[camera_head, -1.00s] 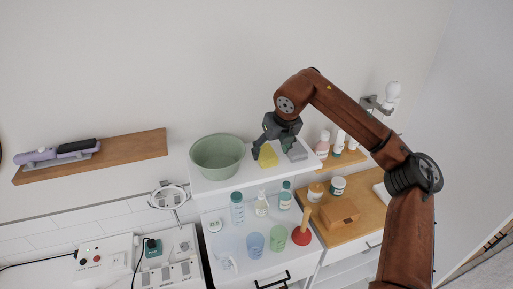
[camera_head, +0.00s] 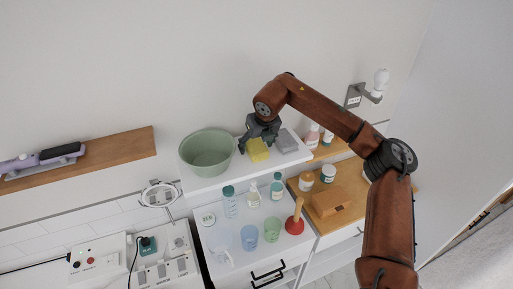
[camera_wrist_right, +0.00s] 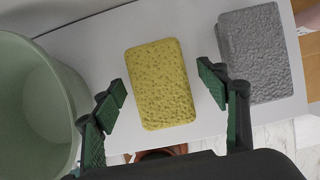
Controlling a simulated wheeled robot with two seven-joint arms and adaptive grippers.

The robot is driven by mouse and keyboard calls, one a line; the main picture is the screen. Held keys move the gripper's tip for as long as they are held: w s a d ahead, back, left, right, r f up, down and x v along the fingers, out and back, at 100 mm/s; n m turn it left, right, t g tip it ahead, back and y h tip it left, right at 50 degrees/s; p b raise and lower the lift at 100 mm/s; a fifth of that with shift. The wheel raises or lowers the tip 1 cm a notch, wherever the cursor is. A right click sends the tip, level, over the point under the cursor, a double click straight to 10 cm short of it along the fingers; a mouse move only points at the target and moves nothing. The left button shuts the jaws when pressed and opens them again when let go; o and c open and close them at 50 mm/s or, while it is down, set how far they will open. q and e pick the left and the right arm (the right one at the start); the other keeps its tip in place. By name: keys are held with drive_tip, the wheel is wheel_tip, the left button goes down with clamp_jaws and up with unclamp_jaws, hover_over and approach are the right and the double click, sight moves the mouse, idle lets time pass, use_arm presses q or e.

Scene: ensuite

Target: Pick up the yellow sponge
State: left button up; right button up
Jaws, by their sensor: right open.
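The yellow sponge (camera_head: 258,150) lies on the white shelf (camera_head: 213,182), between the green bowl and a grey block. In the right wrist view the sponge (camera_wrist_right: 160,84) lies flat and almost fully in sight, with its pitted top towards the camera. My right gripper (camera_head: 258,138) is over the sponge's back edge in the head view. In the right wrist view its open fingers (camera_wrist_right: 164,86) stand on either side of the sponge, with a gap on each side. Nothing is held. My left gripper is not in view.
The green bowl (camera_head: 207,152) stands close on the left. The grey sponge-like block (camera_head: 286,141) lies close on the right. Bottles (camera_head: 230,202), cups (camera_head: 250,238) and a red plunger (camera_head: 294,226) stand on the lower surface. The wall is just behind the shelf.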

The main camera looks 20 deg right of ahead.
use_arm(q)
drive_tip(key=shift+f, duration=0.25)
use_arm(e)
drive_tip(key=shift+f, duration=0.3)
drive_tip(key=shift+c, duration=0.2)
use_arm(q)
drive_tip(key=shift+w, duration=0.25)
use_arm(e)
drive_tip(key=c, duration=1)
